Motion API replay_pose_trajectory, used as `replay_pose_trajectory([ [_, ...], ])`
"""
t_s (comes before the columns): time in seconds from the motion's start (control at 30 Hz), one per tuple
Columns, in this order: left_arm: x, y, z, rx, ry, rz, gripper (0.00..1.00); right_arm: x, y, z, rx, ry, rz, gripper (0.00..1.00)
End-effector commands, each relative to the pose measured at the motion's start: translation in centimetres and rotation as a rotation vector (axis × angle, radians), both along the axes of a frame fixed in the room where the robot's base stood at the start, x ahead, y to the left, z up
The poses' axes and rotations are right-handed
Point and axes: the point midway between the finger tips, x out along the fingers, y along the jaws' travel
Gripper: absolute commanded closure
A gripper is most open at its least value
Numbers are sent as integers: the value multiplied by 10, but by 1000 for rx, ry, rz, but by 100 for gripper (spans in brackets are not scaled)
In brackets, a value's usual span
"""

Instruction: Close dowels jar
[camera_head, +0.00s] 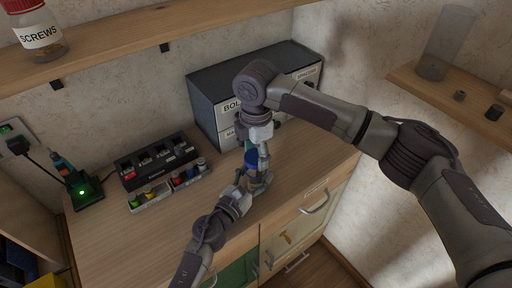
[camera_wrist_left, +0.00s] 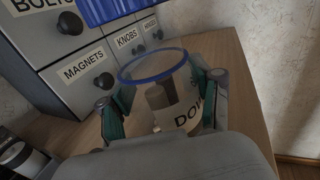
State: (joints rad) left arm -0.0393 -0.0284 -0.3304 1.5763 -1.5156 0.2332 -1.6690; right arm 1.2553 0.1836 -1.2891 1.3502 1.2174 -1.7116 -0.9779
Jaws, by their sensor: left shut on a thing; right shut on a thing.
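The dowels jar (camera_wrist_left: 170,95) is clear, with a blue rim and a label reading "DOW". It stands upright, with brown dowels visible inside. My left gripper (camera_wrist_left: 165,105) is shut on it, one teal-padded finger on each side. In the head view my left gripper (camera_head: 256,181) holds the jar low on the counter. The blue lid (camera_head: 251,158) is above the jar, held in my right gripper (camera_head: 257,150), which comes down from above. The lid also shows at the top of the left wrist view (camera_wrist_left: 118,9), apart from the jar's open mouth.
A grey drawer cabinet (camera_head: 215,92) with labelled drawers stands behind the jar. A black charger rack (camera_head: 155,160) and a tray of small coloured items (camera_head: 168,188) are to the left. A screws jar (camera_head: 38,30) sits on the upper shelf. The wooden counter (camera_head: 110,240) is clear at front left.

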Motion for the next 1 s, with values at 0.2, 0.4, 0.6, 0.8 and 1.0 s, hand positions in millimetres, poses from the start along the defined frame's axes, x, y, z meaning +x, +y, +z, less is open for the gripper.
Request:
replay_pose_trajectory([
  [0.2,0,0,0,0,0,0,98,0,0,0,0,-1,1,58],
  [0.4,0,0,0,0,0,0,98,0,0,0,0,-1,1,58],
  [0.6,0,0,0,0,0,0,98,0,0,-5,0,1,1,58],
  [0.8,0,0,0,0,0,0,98,0,1,-16,0,0,1,58],
  [1.0,0,0,0,0,0,0,98,0,1,-18,0,-1,1,58],
])
